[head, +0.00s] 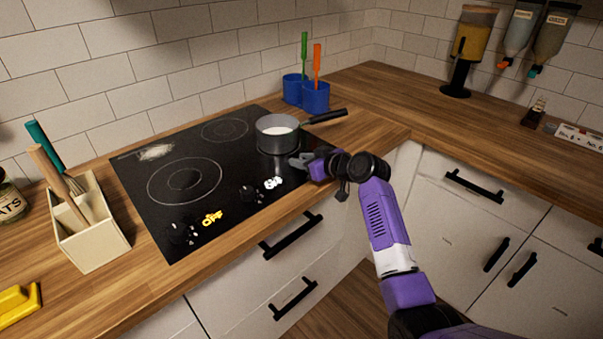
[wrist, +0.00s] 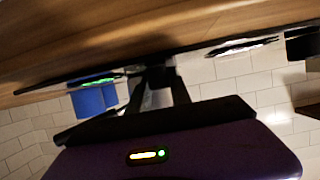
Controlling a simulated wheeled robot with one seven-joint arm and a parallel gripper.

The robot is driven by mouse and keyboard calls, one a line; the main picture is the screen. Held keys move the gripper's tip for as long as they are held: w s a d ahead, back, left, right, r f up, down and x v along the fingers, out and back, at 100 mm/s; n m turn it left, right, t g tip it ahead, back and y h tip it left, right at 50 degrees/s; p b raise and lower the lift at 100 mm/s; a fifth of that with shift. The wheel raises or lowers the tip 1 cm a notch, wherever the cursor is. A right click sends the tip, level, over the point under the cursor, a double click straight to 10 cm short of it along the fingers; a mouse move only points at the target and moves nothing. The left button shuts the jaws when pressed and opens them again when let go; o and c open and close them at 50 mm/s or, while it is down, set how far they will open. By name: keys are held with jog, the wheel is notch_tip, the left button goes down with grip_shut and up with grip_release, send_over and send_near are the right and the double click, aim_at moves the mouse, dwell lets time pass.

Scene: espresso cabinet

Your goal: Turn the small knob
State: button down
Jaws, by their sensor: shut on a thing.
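The black cooktop (head: 214,150) is set in the wooden counter, with a dark knob (head: 180,233) at its front left and another knob (head: 250,195) near the front middle. A yellow OFF readout (head: 212,218) and a white readout that looks like 60 (head: 272,183) glow beside them. My gripper (head: 301,162) is low at the cooktop's right front edge, just in front of the pot. In the wrist view my gripper (wrist: 160,98) has its fingers closed around a small dark knob (wrist: 158,76). The gripper hides that knob in the head view.
A grey pot (head: 276,138) with white contents stands on the right of the cooktop, its black handle (head: 325,116) pointing right. Blue holders (head: 308,95) with utensils stand behind. A cream utensil box (head: 88,225) is at left. The right-hand counter is mostly clear.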

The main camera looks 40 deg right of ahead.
jog(key=shift+f+n+y+b, duration=0.2)
jog(key=shift+n+y+b, duration=1)
jog(key=shift+b, duration=0.7)
jog(key=shift+r+g+y, duration=0.1)
jog(key=shift+g+y, duration=0.2)
jog(key=c, duration=1.2)
grip_release()
jog(key=shift+o, duration=0.2)
jog(key=shift+s+r, duration=0.1)
jog(key=v, duration=0.7)
jog(key=shift+s+d+r+b, duration=0.1)
jog(key=shift+s+b, duration=0.15)
jog(key=shift+b, duration=0.1)
